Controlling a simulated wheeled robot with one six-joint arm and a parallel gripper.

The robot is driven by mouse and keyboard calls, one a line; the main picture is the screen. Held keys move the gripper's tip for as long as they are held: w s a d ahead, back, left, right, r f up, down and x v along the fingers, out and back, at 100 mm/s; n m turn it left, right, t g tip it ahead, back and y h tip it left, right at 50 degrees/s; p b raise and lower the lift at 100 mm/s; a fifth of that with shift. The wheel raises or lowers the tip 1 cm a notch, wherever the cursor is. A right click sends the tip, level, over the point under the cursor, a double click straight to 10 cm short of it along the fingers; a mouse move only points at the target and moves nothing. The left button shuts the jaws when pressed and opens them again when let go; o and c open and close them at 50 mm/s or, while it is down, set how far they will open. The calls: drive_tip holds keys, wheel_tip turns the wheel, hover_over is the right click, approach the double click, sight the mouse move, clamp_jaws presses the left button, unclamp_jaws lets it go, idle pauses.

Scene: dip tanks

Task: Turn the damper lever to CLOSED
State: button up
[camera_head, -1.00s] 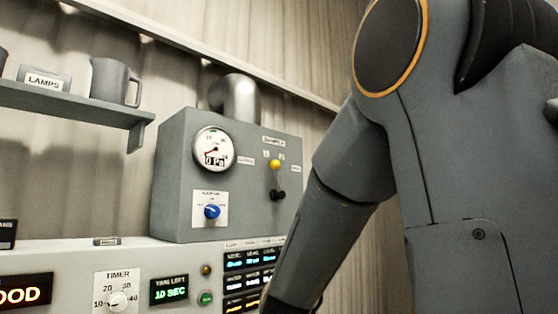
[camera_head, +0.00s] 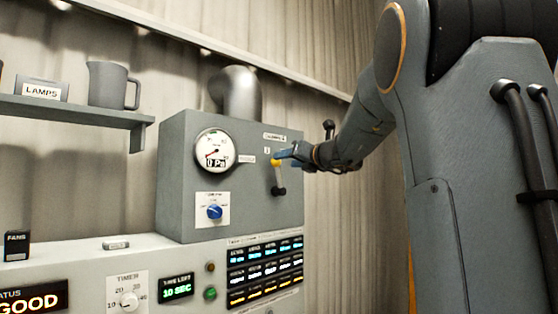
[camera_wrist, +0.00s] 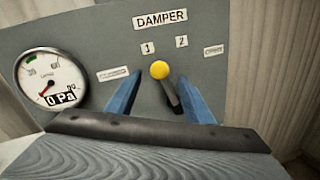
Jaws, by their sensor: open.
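The damper lever has a yellow knob (camera_wrist: 160,70) on a dark arm. In the wrist view it stands under the DAMPER label (camera_wrist: 160,19), near the marks 1 and 2, its knob up and slightly left of its base. The small side labels are too blurred to read. My gripper (camera_wrist: 160,103) is open, with one blue finger on each side of the lever. I cannot tell whether either finger touches it. In the head view my gripper (camera_head: 285,156) is at the yellow knob (camera_head: 276,162), and the lever's dark base (camera_head: 279,190) shows below.
A pressure gauge (camera_head: 214,151) reading 0 Pa and a blue knob (camera_head: 214,212) are left of the lever on the grey box (camera_head: 175,190). Below is a console with a timer dial (camera_head: 128,299) and displays (camera_head: 265,270). A shelf (camera_head: 70,110) holds a jug.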

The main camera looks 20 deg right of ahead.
sight(279, 161)
drive_tip(key=shift+w+a+p, duration=0.2)
drive_tip(key=shift+w+p, duration=0.3)
drive_tip(key=shift+w, duration=1.1)
drive_tip(key=shift+w+a+p, duration=0.2)
drive_tip(key=shift+w+p, duration=0.3)
drive_tip(key=shift+w, duration=1.05)
drive_tip(key=shift+f, duration=0.1)
clamp_jaws()
